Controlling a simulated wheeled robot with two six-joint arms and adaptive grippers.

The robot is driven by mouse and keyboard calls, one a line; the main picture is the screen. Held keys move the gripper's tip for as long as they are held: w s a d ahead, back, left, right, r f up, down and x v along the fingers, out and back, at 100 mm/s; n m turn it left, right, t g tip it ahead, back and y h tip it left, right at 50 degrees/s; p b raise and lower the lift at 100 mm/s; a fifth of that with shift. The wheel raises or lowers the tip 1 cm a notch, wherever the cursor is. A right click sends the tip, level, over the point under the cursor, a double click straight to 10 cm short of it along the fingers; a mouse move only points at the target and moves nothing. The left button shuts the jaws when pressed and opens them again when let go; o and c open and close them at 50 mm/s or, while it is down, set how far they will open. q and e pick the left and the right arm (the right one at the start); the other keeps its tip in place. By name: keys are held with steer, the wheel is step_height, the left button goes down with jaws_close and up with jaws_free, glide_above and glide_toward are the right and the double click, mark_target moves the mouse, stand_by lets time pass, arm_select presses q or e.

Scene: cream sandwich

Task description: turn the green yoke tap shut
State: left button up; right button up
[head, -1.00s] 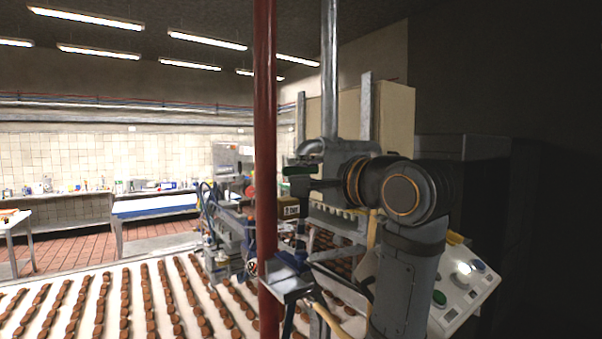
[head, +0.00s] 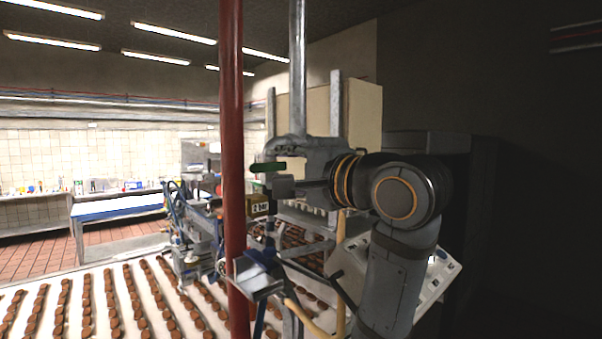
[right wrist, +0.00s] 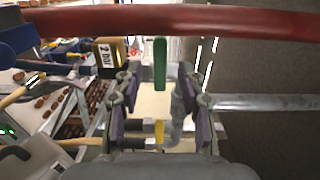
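The green yoke tap (head: 268,167) shows as a green bar handle left of the grey pipework, just right of the red pole. It also shows in the right wrist view (right wrist: 160,63) as an upright green bar. My right gripper (right wrist: 159,75) is open, its two dark finger pads on either side of the green handle's line. The handle appears level with or just beyond the fingertips, with gaps on both sides. I cannot tell its exact depth. In the head view the right gripper (head: 285,186) is close below and beside the handle. My left gripper is in no view.
A red pole (head: 231,130) crosses in front, close to the tap. A grey vertical pipe (head: 298,70) stands behind. A yellow handle (right wrist: 159,131) and a "2 bar" box (right wrist: 108,52) are nearby. A conveyor (head: 95,318) carries rows of brown biscuits.

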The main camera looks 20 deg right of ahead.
steer(key=v, duration=0.8)
steer(key=shift+s, duration=0.25)
steer(key=shift+d, duration=0.15)
steer(key=shift+d, duration=0.1)
